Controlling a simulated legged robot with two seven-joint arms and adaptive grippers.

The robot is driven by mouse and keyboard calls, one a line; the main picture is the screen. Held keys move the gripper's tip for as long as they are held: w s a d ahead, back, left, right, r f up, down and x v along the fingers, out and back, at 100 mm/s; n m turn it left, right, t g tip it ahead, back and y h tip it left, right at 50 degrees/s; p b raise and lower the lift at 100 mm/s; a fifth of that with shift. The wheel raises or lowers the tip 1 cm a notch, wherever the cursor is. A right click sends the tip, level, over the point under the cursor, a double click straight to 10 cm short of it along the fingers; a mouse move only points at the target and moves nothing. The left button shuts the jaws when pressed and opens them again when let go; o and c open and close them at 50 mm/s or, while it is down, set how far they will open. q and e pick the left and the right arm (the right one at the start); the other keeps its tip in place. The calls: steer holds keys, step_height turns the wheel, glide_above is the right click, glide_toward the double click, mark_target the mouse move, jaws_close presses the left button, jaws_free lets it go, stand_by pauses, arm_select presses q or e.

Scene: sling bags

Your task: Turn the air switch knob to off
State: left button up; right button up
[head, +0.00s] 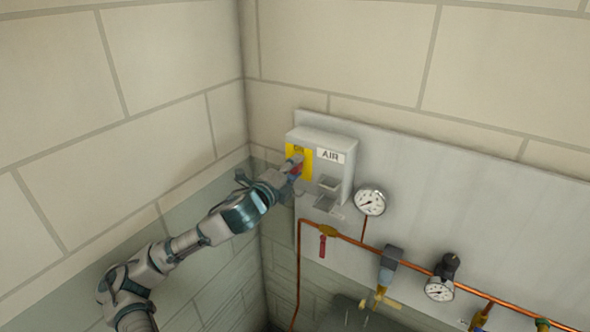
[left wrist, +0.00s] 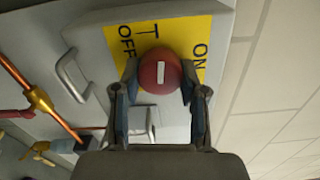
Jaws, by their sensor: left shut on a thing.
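The air switch is a grey box (head: 345,180) labelled AIR on the wall panel, with a yellow plate (head: 303,158) on its side. In the left wrist view the yellow plate (left wrist: 145,40) reads OFF at the left and ON at the right. The red round knob (left wrist: 160,75) sits between these words with a short white mark on its face, upright in that picture. My left gripper (left wrist: 158,90) is shut on the knob, one finger on each side. In the head view the gripper (head: 294,170) covers most of the knob.
Beside and below the box are a pressure gauge (head: 370,201), a copper pipe (head: 400,262), a red-handled valve (head: 322,246) and a second gauge (head: 439,289). A metal handle (left wrist: 73,75) stands out from the box. The tiled wall corner is close behind my left arm.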

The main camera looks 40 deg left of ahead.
arm_select(q)
steer(key=shift+a+n, duration=0.1)
steer(key=shift+n, duration=0.9)
steer(key=o, duration=1.2)
steer(key=shift+c, duration=0.2)
steer(key=shift+a+f, duration=0.1)
steer(key=shift+a, duration=0.1)
